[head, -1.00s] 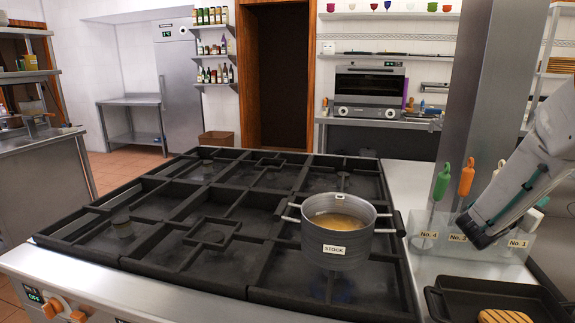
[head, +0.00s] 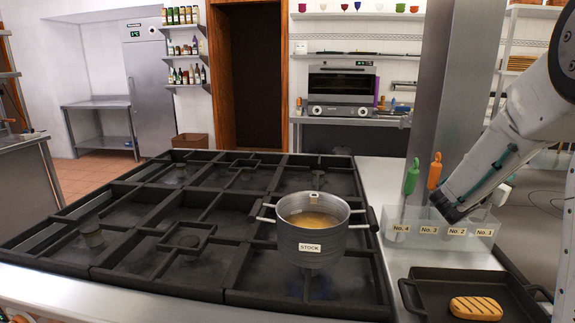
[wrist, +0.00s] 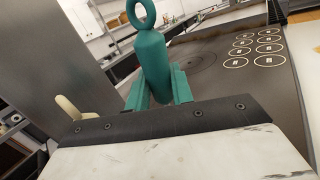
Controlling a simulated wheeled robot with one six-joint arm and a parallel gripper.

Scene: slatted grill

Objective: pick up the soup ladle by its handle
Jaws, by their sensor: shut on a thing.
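My gripper (head: 451,214) is just above the clear rack (head: 480,246) on the right counter, over the No. 2 label. In the wrist view my gripper (wrist: 157,92) is shut around a teal handle (wrist: 151,62) with a ring on top. The handle stands nearly upright between the fingers. Its lower end is hidden, so I cannot tell whether it is the soup ladle. A green-handled utensil (head: 412,178) and an orange-handled one (head: 434,171) stand in the rack to the left of my gripper. A cream handle (wrist: 72,110) shows at left in the wrist view.
A STOCK pot (head: 312,243) stands on the black slatted grill (head: 190,240), left of the rack. A dark tray (head: 425,300) holding a striped yellow piece (head: 476,308) is in front of the rack. A metal column (head: 436,110) rises behind it.

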